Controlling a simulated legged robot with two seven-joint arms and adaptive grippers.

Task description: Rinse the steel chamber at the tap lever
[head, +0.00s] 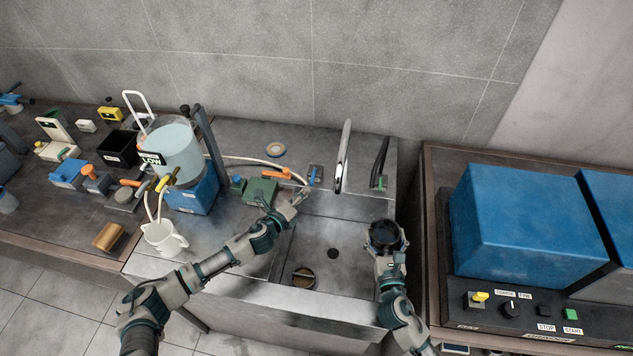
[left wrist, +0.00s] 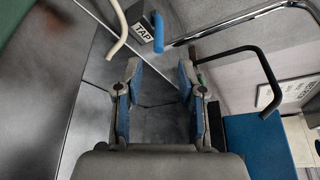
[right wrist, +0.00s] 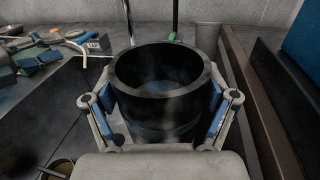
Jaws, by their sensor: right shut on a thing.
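The dark steel chamber (head: 384,233) is upright over the right part of the sink, its open mouth up. My right gripper (head: 388,246) is shut around it; in the right wrist view the chamber (right wrist: 160,110) fills the space between the fingers, with grey smears inside. The blue tap lever (head: 312,177) stands on a block behind the sink; in the left wrist view the lever (left wrist: 158,32) rises beside the TAP label. My left gripper (head: 301,194) is open and empty, just short of the lever. The lever lies beyond its fingertips (left wrist: 160,72), not between them.
The tall spout (head: 343,157) stands behind the sink (head: 337,283), left of the chamber. A brass-coloured round piece (head: 303,277) lies in the basin. A hose-fed tank (head: 172,150) stands left; a blue box (head: 520,220) stands right.

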